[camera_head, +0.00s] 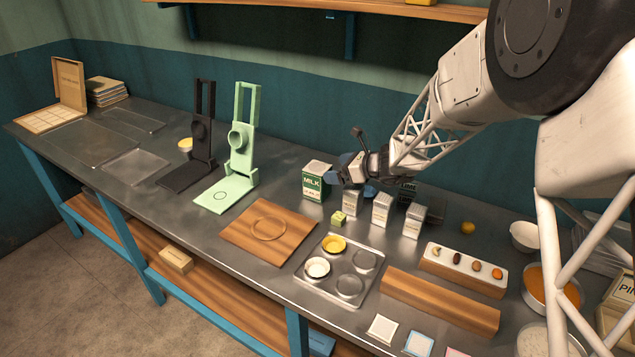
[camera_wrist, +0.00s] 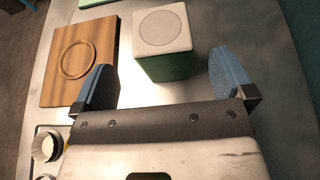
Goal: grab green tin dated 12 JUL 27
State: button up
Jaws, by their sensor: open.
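A green tin (camera_head: 313,187) with a pale top and the word MILK on its front stands upright on the metal bench. Its date is too small to read. In the wrist view, the tin (camera_wrist: 163,66) shows its pale top with a round ring and a green side. My gripper (camera_head: 342,175) is at the tin's right side in the head view. In the wrist view, my gripper (camera_wrist: 165,88) is open, its two blue fingers apart, with the tin ahead of and partly between them. I cannot tell if a finger touches it.
White cartons (camera_head: 382,208) stand close to the right of the tin. A small green block (camera_head: 338,218) sits in front of it. A wooden board (camera_head: 240,232) and a pale green stand (camera_head: 243,165) are to the left. A tray of cups (camera_head: 312,293) is in front.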

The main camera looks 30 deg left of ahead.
aim_at(321, 168)
jog(key=shift+a, duration=0.1)
jog(key=shift+x, duration=1.25)
jog(key=shift+x, duration=2.6)
jog(key=shift+r, duration=0.15)
jog(key=c, duration=1.2)
